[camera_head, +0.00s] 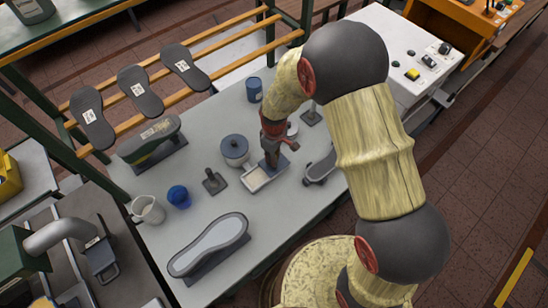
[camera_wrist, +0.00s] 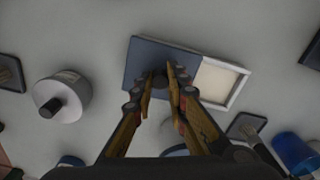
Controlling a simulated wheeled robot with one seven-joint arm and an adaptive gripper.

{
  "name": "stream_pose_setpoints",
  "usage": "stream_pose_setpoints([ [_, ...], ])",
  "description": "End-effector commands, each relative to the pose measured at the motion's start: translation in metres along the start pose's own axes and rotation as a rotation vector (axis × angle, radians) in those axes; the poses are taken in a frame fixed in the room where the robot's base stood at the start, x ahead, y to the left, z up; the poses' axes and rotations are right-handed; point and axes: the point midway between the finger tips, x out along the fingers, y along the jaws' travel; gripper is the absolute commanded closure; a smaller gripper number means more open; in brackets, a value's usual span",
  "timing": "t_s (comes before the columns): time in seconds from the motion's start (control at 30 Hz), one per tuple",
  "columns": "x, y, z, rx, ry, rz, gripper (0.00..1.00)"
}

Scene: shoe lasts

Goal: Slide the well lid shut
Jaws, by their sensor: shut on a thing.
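The well is a small white-rimmed tray (camera_head: 256,185) on the grey table, below my gripper in the head view. In the wrist view its open end (camera_wrist: 220,82) shows a cream inside on the right. The flat blue-grey lid (camera_wrist: 140,58) covers the left part of the well and leaves the right part open. A dark round knob (camera_wrist: 160,79) stands on the lid. My gripper (camera_wrist: 160,88) is shut on this knob, one finger on each side. It also shows in the head view (camera_head: 271,160), where it hides most of the lid.
A grey lidded pot (camera_head: 235,149) stands close left of the well. A shoe sole form (camera_head: 210,243) lies in front. A dark-based object (camera_head: 320,169) is at the right.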

Motion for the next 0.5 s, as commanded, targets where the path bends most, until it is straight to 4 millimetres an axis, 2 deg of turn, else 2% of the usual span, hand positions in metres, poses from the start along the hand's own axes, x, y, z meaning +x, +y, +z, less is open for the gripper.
stream_pose_setpoints([
  [0.13, 0.000, -0.001, 0.000, 0.000, 0.000, 0.000, 1.00],
  [0.23, 0.000, -0.009, -0.003, -0.002, 0.000, 0.000, 1.00],
  [0.5, -0.001, -0.063, -0.022, -0.006, 0.001, 0.001, 1.00],
])
